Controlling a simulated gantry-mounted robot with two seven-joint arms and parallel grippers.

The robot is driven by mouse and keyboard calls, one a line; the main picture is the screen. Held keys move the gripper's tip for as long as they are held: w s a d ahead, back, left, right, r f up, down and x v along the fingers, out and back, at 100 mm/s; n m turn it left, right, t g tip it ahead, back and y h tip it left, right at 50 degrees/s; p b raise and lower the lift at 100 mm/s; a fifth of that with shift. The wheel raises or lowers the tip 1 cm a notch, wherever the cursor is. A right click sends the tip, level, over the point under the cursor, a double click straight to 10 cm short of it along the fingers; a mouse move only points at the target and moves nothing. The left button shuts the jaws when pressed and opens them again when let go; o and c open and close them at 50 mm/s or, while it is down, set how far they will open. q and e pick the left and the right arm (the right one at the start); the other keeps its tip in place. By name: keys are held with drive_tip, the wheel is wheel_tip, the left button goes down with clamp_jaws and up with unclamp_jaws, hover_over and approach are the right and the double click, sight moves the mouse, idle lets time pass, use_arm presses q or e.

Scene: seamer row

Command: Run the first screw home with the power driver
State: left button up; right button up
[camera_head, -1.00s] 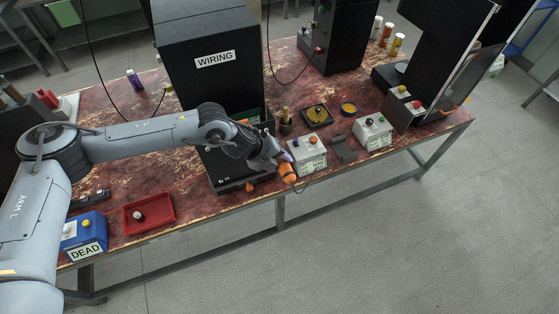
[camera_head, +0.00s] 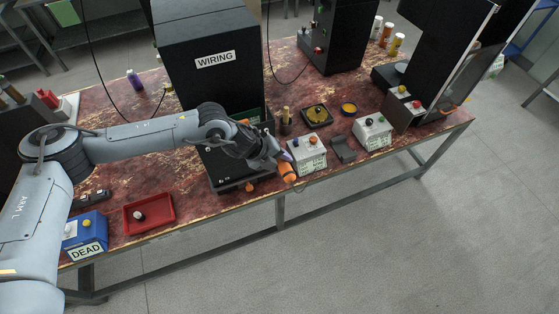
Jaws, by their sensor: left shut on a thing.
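My left gripper (camera_head: 281,161) reaches in from the left to the front edge of the table, in front of the black WIRING cabinet. It is shut on the orange power driver (camera_head: 287,172), which hangs tilted just left of a white box with buttons (camera_head: 309,154). The driver's tip is too small to make out. I cannot pick out the first screw at this size. A small orange piece (camera_head: 250,187) lies near the front edge below the cabinet. My right gripper does not show.
The WIRING cabinet (camera_head: 214,59) stands behind my left gripper. A red tray (camera_head: 149,214) and a blue DEAD box (camera_head: 86,236) are at the left. A second white box (camera_head: 372,132) stands right of a dark grey holder (camera_head: 342,149). Wood between tray and cabinet is mostly clear.

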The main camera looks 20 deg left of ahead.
sight(287, 176)
use_arm(q)
drive_tip(key=shift+w+a, duration=0.15)
drive_tip(key=shift+w, duration=0.05)
idle(0.5)
drive_tip(key=shift+a, duration=0.15)
idle(0.5)
drive_tip(key=shift+s+d+r+p, duration=0.1)
drive_tip(key=shift+s+d+p, duration=0.35)
drive_tip(key=shift+s+d, duration=0.1)
drive_tip(key=shift+s+d+p, duration=0.55)
drive_tip(key=shift+s+d, duration=0.35)
drive_tip(key=shift+d, duration=0.15)
drive_tip(key=shift+s+d+p, duration=0.35)
drive_tip(key=shift+s+d, duration=0.3)
drive_tip(key=shift+d, duration=0.15)
